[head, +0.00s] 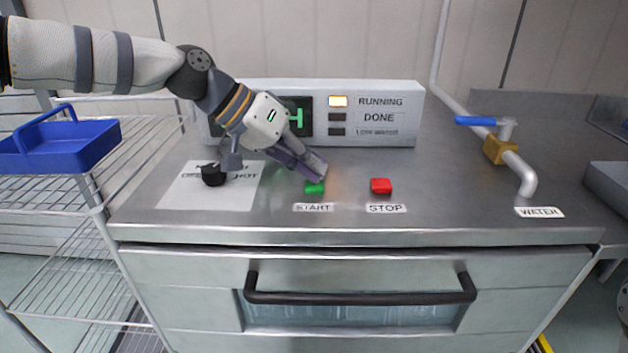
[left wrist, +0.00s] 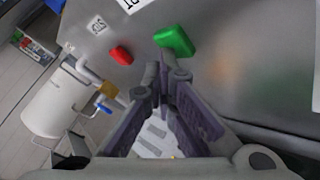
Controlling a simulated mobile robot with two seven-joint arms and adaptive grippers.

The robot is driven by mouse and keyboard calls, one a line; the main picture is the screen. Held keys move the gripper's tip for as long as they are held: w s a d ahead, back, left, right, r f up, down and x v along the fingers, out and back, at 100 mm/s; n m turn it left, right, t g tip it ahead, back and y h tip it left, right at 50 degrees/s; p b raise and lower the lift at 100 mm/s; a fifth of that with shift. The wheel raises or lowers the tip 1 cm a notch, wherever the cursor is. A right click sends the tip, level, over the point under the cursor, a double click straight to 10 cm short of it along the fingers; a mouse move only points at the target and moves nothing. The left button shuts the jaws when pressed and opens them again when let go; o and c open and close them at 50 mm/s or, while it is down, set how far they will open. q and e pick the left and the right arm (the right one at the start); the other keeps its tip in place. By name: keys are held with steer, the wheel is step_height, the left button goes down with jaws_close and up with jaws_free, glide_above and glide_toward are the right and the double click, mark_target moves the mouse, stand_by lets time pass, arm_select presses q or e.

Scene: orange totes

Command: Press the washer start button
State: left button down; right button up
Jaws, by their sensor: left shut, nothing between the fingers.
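The green start button (head: 314,188) sits on the washer's steel top (head: 450,190), above the START label (head: 313,208). My left gripper (head: 316,172) is shut and empty, with its fingertips right at the button's far edge in the head view. I cannot tell whether they touch it. In the left wrist view the green button (left wrist: 175,41) lies just beyond the fingertips (left wrist: 163,72). The red stop button (head: 381,186) is to the right. My right gripper is not in view.
A black knob (head: 213,175) stands on a white label plate at the left. A water pipe with a blue-handled valve (head: 475,121) is at the right. A blue basket (head: 60,143) rests on a wire rack. A dark handle (head: 360,297) crosses the washer's front.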

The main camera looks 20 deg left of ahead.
arm_select(q)
steer(key=shift+r+p, duration=0.35)
steer(key=shift+r, duration=0.6)
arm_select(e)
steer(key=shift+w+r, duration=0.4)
arm_select(q)
steer(key=shift+f, duration=0.1)
step_height(320, 180, up, 5)
steer(key=shift+r+p, duration=0.1)
steer(key=shift+p, duration=0.45)
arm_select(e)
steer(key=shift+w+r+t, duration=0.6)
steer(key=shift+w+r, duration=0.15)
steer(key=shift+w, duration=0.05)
